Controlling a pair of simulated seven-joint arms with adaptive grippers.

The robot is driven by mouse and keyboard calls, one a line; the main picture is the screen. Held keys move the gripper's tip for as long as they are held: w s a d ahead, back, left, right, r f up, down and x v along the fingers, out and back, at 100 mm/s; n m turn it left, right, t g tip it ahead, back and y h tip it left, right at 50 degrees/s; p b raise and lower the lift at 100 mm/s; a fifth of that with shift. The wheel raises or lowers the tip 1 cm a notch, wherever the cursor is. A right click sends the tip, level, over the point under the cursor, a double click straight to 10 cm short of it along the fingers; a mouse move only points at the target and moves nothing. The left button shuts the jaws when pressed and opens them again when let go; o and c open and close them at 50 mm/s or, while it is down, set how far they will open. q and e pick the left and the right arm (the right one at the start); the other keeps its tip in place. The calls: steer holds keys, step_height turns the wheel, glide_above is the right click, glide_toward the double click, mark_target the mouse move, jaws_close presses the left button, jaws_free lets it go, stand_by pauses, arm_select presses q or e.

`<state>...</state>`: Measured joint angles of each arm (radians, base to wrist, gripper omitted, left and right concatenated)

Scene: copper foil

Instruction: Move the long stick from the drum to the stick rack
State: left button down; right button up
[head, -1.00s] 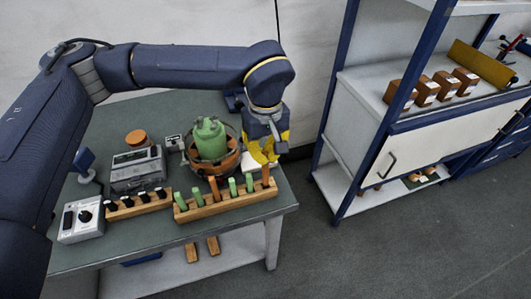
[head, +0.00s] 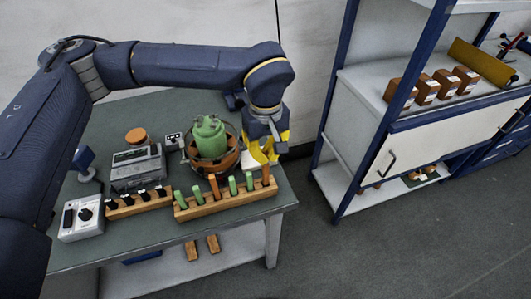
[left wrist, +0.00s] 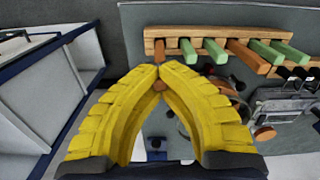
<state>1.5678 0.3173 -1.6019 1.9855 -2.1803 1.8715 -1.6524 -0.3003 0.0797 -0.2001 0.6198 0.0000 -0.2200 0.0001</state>
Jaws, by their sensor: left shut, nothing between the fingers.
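The wooden stick rack (head: 226,204) stands along the table's front right edge, holding several green sticks and two taller orange ones, one in the middle (head: 213,186) and one at the right end (head: 266,178). The rack also shows at the top of the left wrist view (left wrist: 220,36). Behind it is the orange-brown drum (head: 205,164), with a green vessel (head: 210,134) in it. I see no separate stick in the drum. My left gripper (head: 268,160) is right of the drum, behind the rack's right end. Its yellow fingertips (left wrist: 158,70) meet, shut and empty. My right gripper is not in view.
A grey device (head: 137,168), a small black-peg rack (head: 139,204) and a white box with a dial (head: 81,219) stand left of the rack. A blue-framed shelf (head: 347,115) stands to the right, across a floor gap.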

arm_select(q)
steer(key=shift+f, duration=0.95)
stand_by(0.3)
steer(key=c, duration=1.5)
jaws_free()
steer(key=shift+r, duration=1.1)
steer(key=shift+r, duration=3.45)
